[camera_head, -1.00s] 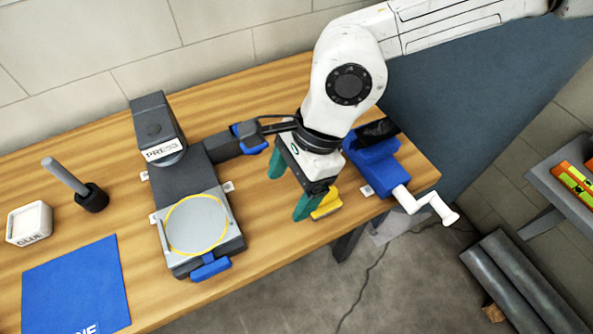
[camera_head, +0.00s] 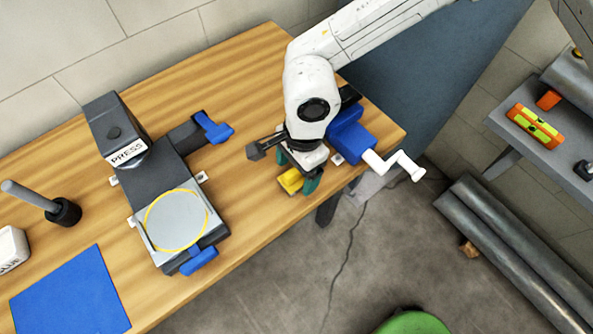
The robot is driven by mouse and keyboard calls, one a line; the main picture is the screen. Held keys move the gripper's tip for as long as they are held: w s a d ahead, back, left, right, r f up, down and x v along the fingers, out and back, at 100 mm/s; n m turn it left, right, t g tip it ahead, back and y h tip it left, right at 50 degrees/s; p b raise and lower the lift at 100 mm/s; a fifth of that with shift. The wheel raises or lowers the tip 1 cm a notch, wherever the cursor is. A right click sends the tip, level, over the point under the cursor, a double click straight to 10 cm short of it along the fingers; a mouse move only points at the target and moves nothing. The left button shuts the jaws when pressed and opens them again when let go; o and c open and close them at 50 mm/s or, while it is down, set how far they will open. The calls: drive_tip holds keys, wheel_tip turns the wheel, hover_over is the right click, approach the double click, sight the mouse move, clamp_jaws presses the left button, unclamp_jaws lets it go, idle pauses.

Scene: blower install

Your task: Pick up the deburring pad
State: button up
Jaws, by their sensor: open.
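The deburring pad seems to be the small yellow block (camera_head: 290,180) lying on the wooden bench near its front edge. My gripper (camera_head: 298,178), with green fingers, points down at the pad. One finger shows to the right of the pad, and part of another shows behind it. The jaws are open. The gripper's body hides the pad's far side, and I cannot tell whether the fingers touch it.
A blue vise (camera_head: 350,136) with a white crank stands close right of my gripper. A dark press (camera_head: 140,165) with a yellow ring on its plate stands left. A blue mat (camera_head: 70,292) lies further left. The wooden bench (camera_head: 235,175) is clear between press and pad.

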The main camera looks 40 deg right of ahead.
drive_tip(key=shift+a+f, duration=0.1)
drive_tip(key=shift+f, duration=0.7)
drive_tip(key=c, duration=1.2)
drive_tip(key=shift+r, duration=0.5)
wheel_tip(320, 180, up, 2)
drive_tip(key=shift+r, duration=0.1)
drive_tip(key=s+d+r+b, duration=0.2)
drive_tip(key=s+r, duration=0.7)
drive_tip(key=s, duration=0.5)
drive_tip(key=shift+r+b, duration=0.4)
drive_tip(key=shift+b, duration=0.5)
